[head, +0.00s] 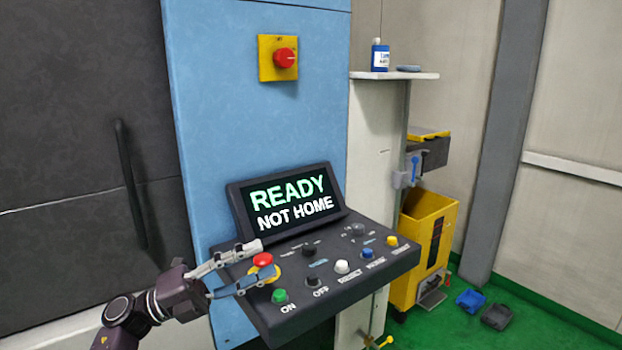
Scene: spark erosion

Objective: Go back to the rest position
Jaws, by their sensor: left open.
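My left gripper (257,261) is open at the left end of the control panel (340,302). Its fingers lie around or just in front of the red mushroom button (263,259) with its yellow collar; I cannot tell whether they touch it. The green ON button (279,296) sits just below the lower finger. The screen (292,203) on the panel reads "READY NOT HOME". My right gripper is not in view.
A blue machine wall (225,120) with a red knob on a yellow plate (278,58) rises behind the panel. A shelf (400,75) holds a blue bottle (380,57). A yellow bin (415,262) stands at right. Green floor (450,325) is partly free.

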